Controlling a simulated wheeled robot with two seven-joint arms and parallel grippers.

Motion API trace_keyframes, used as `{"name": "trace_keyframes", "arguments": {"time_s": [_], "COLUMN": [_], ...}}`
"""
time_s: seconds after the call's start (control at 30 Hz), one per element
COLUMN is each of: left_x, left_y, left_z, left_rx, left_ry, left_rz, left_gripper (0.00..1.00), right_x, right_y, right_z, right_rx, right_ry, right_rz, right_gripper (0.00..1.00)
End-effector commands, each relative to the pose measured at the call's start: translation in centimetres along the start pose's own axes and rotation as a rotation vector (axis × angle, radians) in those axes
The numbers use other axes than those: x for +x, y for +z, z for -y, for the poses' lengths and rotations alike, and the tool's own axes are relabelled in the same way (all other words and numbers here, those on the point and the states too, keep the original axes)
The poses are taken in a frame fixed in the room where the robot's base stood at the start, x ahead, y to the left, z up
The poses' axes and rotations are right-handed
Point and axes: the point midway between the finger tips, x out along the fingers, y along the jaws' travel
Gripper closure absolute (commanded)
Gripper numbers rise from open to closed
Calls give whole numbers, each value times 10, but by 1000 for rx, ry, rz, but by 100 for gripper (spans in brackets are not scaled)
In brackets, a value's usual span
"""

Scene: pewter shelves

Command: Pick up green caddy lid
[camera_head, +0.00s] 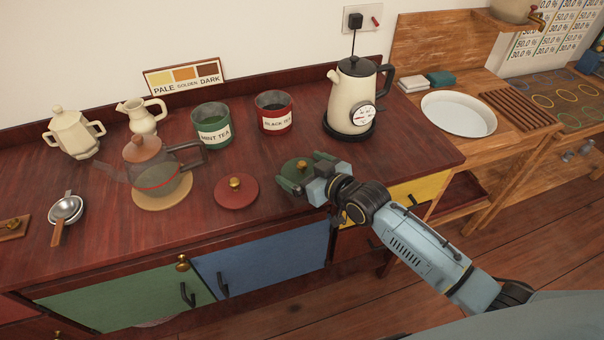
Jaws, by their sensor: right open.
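The green caddy lid (296,167) lies on the dark red wooden counter, in front of the caddies. My right gripper (305,173) reaches in from the right and is open, with its fingertips at the lid's near and right side. The gripper covers part of the lid, and I cannot tell whether the fingers touch it. The green caddy (213,131), labelled MINT TEA, stands open behind and to the left. My left gripper is not in view.
A red lid (236,192) lies just left of the green lid. The red BLACK TEA caddy (274,117) and a cream kettle (352,97) stand behind. A glass teapot (155,180) sits on a round mat at the left. The counter's front edge is close below the gripper.

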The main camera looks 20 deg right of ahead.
Motion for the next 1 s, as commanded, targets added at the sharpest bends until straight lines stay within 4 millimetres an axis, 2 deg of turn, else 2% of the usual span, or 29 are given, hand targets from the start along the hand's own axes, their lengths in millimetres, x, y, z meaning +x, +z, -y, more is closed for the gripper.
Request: {"name": "trace_keyframes", "arguments": {"time_s": [0.1, 0.3, 0.33, 1.0], "left_x": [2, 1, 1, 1], "left_y": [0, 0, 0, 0], "left_z": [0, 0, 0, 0], "left_rx": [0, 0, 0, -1], "left_ry": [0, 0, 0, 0], "left_rz": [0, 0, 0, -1], "left_gripper": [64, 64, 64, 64], "right_x": [7, 8, 8, 7], "right_y": [0, 0, 0, 7], "right_z": [0, 0, 0, 0], "right_rx": [0, 0, 0, 1], "right_ry": [-1, -1, -1, 0], "right_rz": [0, 1, 1, 17], "right_gripper": [2, 2, 5, 93]}}
